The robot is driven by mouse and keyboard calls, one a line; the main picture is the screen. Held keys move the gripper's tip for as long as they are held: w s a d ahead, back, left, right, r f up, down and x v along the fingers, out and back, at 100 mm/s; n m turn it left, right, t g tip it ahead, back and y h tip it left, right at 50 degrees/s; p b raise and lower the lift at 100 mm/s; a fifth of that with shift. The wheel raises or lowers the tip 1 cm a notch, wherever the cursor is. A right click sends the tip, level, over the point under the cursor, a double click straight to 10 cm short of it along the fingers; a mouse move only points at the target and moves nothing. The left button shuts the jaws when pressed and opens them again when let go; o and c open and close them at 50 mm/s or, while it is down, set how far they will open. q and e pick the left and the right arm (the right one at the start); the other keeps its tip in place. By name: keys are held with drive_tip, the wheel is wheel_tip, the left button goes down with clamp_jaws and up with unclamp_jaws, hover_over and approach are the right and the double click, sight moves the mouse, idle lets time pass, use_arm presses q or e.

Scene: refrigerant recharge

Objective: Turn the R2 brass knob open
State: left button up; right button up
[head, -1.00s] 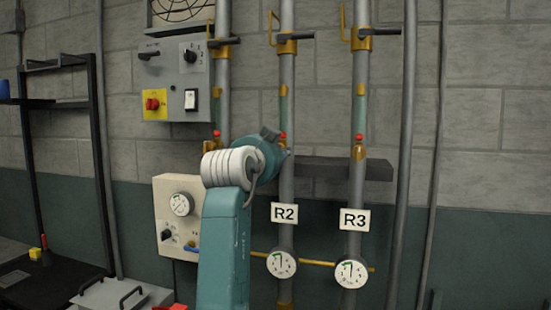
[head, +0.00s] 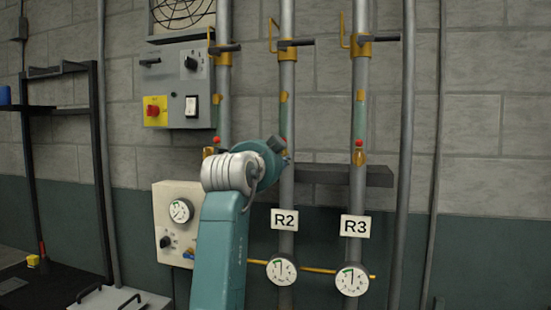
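The R2 pipe (head: 287,75) runs up the wall with an R2 label (head: 285,219) and a round gauge (head: 282,270) low on it. The R2 brass knob is hidden behind my teal arm. A matching brass piece (head: 358,157) with a red cap shows on the R3 pipe (head: 359,95). My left arm rises from the lower left of centre, and its wrist covers the R2 pipe at knob height. Its fingers are hidden behind the wrist, so I cannot tell whether they touch the knob. My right gripper is out of view.
A dark ledge (head: 340,175) sticks out behind the pipes. A grey control box (head: 178,85) and a cream gauge box (head: 180,222) are on the wall to the left. Brass lever valves (head: 283,44) sit high on the pipes. A black rack (head: 65,150) stands far left.

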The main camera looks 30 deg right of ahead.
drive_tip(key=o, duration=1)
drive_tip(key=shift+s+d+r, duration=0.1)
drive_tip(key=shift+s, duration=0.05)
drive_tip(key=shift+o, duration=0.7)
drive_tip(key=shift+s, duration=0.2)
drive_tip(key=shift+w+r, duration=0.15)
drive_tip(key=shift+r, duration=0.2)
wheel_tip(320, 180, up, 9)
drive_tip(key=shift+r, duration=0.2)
